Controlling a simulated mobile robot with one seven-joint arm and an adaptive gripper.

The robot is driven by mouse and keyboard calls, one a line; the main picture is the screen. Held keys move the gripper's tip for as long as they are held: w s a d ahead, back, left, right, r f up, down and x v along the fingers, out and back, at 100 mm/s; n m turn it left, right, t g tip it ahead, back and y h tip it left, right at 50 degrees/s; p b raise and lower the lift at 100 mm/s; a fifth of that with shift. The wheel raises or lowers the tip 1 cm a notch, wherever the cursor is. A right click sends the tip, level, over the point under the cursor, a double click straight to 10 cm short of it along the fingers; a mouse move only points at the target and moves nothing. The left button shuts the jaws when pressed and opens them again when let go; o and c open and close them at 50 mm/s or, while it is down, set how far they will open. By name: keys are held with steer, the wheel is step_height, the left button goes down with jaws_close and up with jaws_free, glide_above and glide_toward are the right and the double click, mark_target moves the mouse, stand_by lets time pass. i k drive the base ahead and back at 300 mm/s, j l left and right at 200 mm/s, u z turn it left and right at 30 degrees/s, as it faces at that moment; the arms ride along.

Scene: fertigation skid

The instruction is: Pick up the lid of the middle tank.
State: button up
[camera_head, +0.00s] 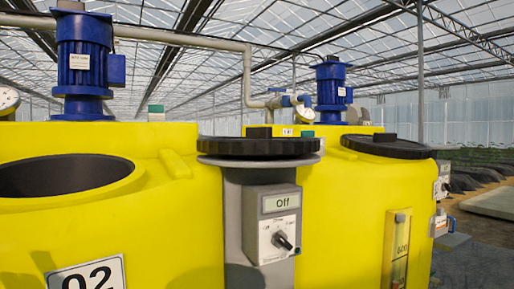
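The yellow tank marked 02 (150,220) fills the left of the view, and its round top opening (65,175) is uncovered, with a dark inside. A black round lid (258,147) with a small knob on top lies level at the centre. It appears to rest on top of a grey post (234,210) between the two yellow tanks, beside tank 02 and apart from its opening. Another black lid (387,148) sits on the yellow tank at the right (345,210). My gripper is not in view.
A grey control box (279,222) with an "Off" display and a knob is on the post. Blue motors (84,65) (330,90) stand on the tanks. A grey pipe (170,37) runs above and behind. The space directly above the central lid looks clear.

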mark_target(259, 143)
steer(key=k+u, duration=0.1)
steer(key=u, duration=0.6)
steer(key=k+j+u, duration=0.1)
steer(key=u, duration=0.25)
steer(key=l+u, duration=0.7)
steer(key=l, duration=2.6)
